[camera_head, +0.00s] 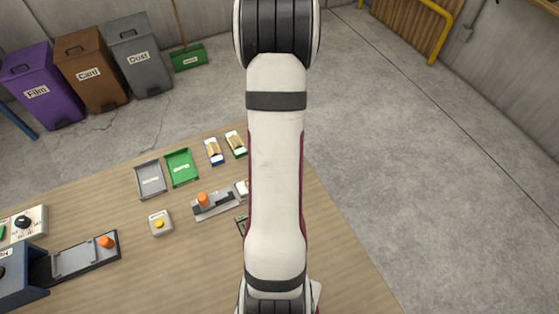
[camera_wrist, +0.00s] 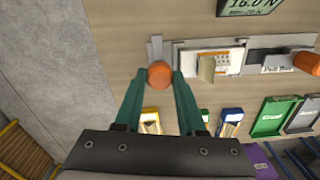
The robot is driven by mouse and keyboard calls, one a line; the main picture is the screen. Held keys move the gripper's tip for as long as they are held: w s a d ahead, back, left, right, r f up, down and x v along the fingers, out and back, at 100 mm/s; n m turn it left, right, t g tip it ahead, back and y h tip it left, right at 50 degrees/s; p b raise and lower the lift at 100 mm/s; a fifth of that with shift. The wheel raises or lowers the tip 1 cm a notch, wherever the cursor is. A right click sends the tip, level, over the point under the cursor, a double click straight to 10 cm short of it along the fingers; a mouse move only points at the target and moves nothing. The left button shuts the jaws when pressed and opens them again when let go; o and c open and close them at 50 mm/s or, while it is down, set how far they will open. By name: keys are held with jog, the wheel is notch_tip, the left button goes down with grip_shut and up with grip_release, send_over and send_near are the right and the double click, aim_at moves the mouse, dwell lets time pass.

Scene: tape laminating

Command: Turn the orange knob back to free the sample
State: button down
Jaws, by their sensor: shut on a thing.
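In the wrist view my gripper (camera_wrist: 157,75) has its two teal fingers closed on an orange knob (camera_wrist: 160,74), one on each side. The knob sits at the left end of a grey metal fixture (camera_wrist: 180,46). Beside the knob to the right, a pale block with a small tan printed piece (camera_wrist: 214,66) lies on the fixture. I cannot tell which part is the sample or whether it is clamped. A second orange knob (camera_wrist: 307,63) is at the right end, by a "Pull Test" label. In the head view my arm hides the gripper and the held knob.
A force display (camera_wrist: 250,6) reads about 16.0 N. Green (camera_head: 181,167) and grey (camera_head: 150,179) trays and small blue (camera_head: 214,152) and green (camera_head: 236,144) boxes stand behind the fixture. A button box (camera_head: 160,223) and a dark slide with an orange knob (camera_head: 105,242) are left.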

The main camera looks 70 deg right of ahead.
jog(key=c, duration=0.5)
grip_release()
notch_tip(320, 180, up, 16)
jog(key=shift+f, duration=0.1)
